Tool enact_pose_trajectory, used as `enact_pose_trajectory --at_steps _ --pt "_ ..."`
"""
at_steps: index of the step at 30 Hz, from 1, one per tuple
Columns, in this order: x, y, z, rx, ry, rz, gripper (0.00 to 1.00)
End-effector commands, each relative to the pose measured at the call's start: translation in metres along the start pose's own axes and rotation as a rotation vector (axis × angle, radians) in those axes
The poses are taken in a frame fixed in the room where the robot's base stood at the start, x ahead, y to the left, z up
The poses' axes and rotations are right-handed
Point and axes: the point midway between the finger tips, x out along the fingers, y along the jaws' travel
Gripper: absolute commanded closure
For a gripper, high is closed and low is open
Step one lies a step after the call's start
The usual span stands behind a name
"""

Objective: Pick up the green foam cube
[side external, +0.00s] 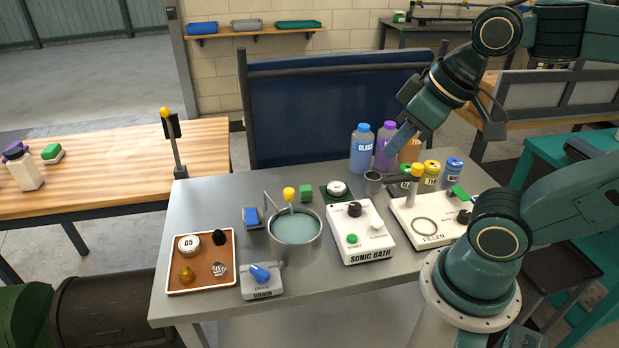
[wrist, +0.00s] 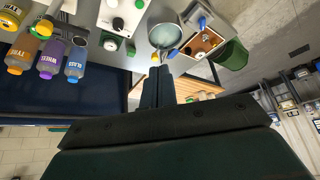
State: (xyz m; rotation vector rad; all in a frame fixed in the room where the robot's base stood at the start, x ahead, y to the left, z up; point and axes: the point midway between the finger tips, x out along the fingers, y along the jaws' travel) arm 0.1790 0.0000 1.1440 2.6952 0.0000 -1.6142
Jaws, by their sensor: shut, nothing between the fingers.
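The green foam cube (side external: 306,193) sits on the grey table behind the round pot of liquid (side external: 296,226), beside a dark green pad with a white-topped item (side external: 337,189). A small green block near the pot in the wrist view (wrist: 131,50) appears to be the same cube. My gripper (side external: 390,150) is above the back of the table, in front of the bottles and to the right of the cube, well apart from it. In the wrist view its fingers (wrist: 158,72) are together with nothing between them.
Blue, purple and orange bottles (side external: 362,150) stand at the back, with small labelled jars (side external: 431,173) to their right. A sonic bath box (side external: 361,252), a filler unit (side external: 425,238) and a brown tray (side external: 228,273) occupy the front. The table's back left is mostly clear.

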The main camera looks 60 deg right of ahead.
Motion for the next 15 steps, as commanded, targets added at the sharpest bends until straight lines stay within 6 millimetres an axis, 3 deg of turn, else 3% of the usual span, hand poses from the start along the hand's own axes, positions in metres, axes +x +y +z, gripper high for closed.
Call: enact_pose_trajectory --at_steps 14,15 --pt "0.0000 0.0000 0.0000 0.000 0.000 0.000 1.00" --pt "0.0000 0.0000 0.0000 0.000 0.000 0.000 0.96"
